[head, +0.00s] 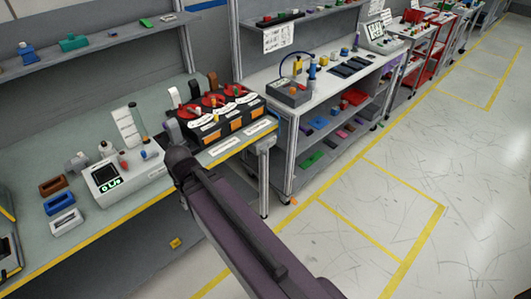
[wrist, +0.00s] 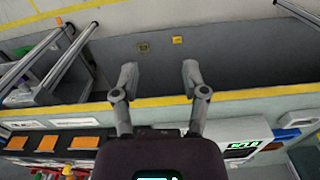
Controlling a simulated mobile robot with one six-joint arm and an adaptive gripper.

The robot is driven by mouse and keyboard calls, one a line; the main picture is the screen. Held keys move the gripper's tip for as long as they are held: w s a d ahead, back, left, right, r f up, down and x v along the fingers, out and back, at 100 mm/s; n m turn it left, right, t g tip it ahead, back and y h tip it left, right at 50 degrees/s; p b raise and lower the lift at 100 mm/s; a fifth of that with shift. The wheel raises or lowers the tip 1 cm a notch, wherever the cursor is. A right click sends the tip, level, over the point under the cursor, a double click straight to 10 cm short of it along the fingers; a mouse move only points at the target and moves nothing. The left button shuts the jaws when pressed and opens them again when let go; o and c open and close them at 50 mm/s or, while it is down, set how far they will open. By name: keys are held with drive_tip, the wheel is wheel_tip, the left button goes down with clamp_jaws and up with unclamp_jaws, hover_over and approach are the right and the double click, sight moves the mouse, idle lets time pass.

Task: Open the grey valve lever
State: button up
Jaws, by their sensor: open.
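The black valve module (head: 232,127), with orange squares and red discs on top, stands on the workbench near its right end.
A white device with a green display (head: 128,175) stands left of the module. Brown, blue and white blocks (head: 62,202) lie farther left. A shelf (head: 90,45) runs above the bench. A second bench with bins (head: 330,85) stands to the right. The floor (head: 370,215) is clear.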

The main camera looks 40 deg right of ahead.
drive_tip(key=shift+o, duration=0.5)
drive_tip(key=w+d+f+m+t+y+b, duration=0.35)
drive_tip(key=d+f+m+b, duration=0.4)
drive_tip(key=b, duration=0.25)
drive_tip(key=w+d+f+m+t+y+b, duration=0.35)
drive_tip(key=w+d+f+m+b, duration=0.2)
drive_tip(key=d+m+b, duration=0.35)
drive_tip(key=s+d+f+m+t+h+b, duration=0.1)
drive_tip(key=s+d+m+t+b, duration=0.1)
drive_tip(key=d+m+b, duration=0.4)
drive_tip(key=s+d+f+m+t+h+b, duration=0.2)
drive_tip(key=d+m+t+b, duration=0.3)
drive_tip(key=d, duration=0.7)
drive_tip(key=s+d+f+m+t+h+b, duration=0.1)
drive_tip(key=d+m+t+b, duration=0.3)
drive_tip(key=d, duration=0.5)
drive_tip(key=f+m+h+b, duration=0.1)
drive_tip(key=m+b, duration=0.1)
drive_tip(key=m, duration=0.1)
drive_tip(key=shift+s+d+b, duration=0.25)
drive_tip(key=shift+s+b, duration=0.05)
drive_tip(key=shift+s, duration=0.1)
drive_tip(key=shift+w+m, duration=0.15)
drive_tip(key=shift+m, duration=0.1)
